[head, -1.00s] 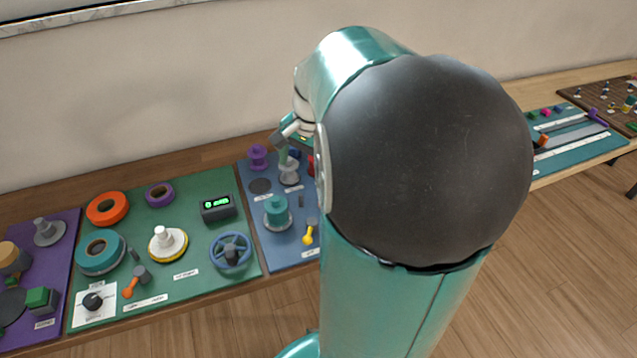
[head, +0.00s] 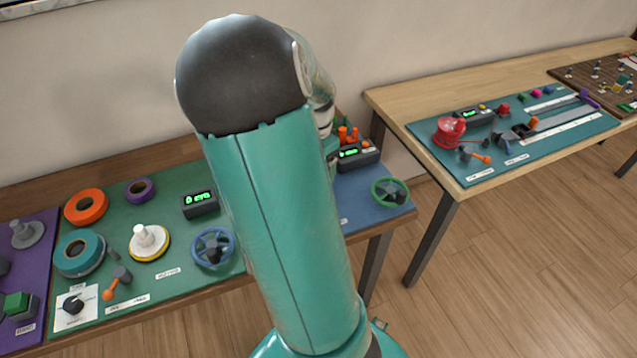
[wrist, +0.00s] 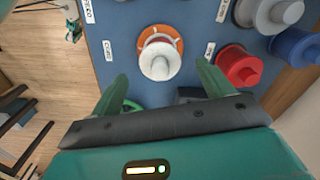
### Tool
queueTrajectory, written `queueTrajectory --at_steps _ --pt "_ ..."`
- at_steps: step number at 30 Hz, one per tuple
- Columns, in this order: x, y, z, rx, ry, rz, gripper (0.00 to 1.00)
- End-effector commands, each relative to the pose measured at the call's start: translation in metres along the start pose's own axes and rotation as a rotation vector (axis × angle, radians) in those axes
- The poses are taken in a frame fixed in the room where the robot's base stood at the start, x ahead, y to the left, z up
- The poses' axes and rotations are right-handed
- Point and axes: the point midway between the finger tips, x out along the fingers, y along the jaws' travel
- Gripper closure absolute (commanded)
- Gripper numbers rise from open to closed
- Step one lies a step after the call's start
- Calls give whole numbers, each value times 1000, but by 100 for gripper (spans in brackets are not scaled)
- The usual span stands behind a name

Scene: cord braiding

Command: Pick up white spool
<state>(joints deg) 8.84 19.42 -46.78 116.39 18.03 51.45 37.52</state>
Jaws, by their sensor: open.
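The white spool (wrist: 160,62) shows in the wrist view, upright on an orange round base on the blue mat. My gripper (wrist: 164,84) is open, with one green finger on each side, below the white spool in that picture. Nothing is between the fingers, and they do not appear to touch the spool. In the head view I cannot make out this spool; my own arm covers much of the blue mat (head: 372,212).
In the wrist view a red spool (wrist: 238,66) stands close to the right finger, with a blue spool (wrist: 296,48) and a grey spool (wrist: 268,14) beyond. A green handwheel (head: 390,192) and a display box (head: 357,156) sit on the blue mat's right part.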

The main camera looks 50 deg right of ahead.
Motion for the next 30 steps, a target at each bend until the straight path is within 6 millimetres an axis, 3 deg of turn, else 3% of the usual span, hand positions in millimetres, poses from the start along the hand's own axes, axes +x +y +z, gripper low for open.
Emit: queueTrajectory --at_steps 12,20,27,30 --pt "50 0 -6 -3 0 1 20" --pt "53 0 -6 -4 0 -1 20" --pt "53 0 -6 -4 0 -1 65" --pt "52 0 -6 -4 0 -1 66"
